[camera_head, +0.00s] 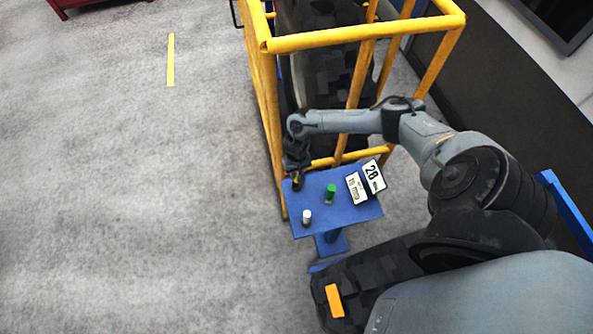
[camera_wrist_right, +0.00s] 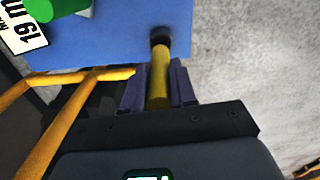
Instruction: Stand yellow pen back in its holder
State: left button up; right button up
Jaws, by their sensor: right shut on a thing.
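The yellow pen (camera_wrist_right: 158,80) is between the fingers of my right gripper (camera_wrist_right: 158,88), which is shut on it. The pen's far end meets a dark round part (camera_wrist_right: 160,36) at the blue tabletop. I cannot tell whether this is the pen's own tip or a holder opening. In the head view my right gripper (camera_head: 296,176) is low over the far left corner of the small blue table (camera_head: 323,222), with a bit of yellow showing beneath it. No separate pen holder can be made out. My left gripper is not in view.
On the table stand a green cylinder (camera_head: 330,192) and a white one (camera_head: 307,217). Two number cards, one marked 28 (camera_head: 374,176), are at its right. A yellow rail frame (camera_head: 360,38) rises just behind. Open grey floor (camera_head: 120,200) lies to the left.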

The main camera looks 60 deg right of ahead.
dwell(0.4)
jog(key=shift+f+b, duration=0.6)
jog(key=shift+f, duration=0.35)
jog(key=shift+f+b, duration=0.5)
jog(key=shift+f, duration=0.35)
jog(key=shift+f+b, duration=0.6)
jog(key=shift+f, duration=0.4)
jog(key=o, duration=0.9)
notch_tip(320, 180, up, 11)
jog(key=shift+f+p, duration=0.1)
jog(key=shift+p, duration=0.3)
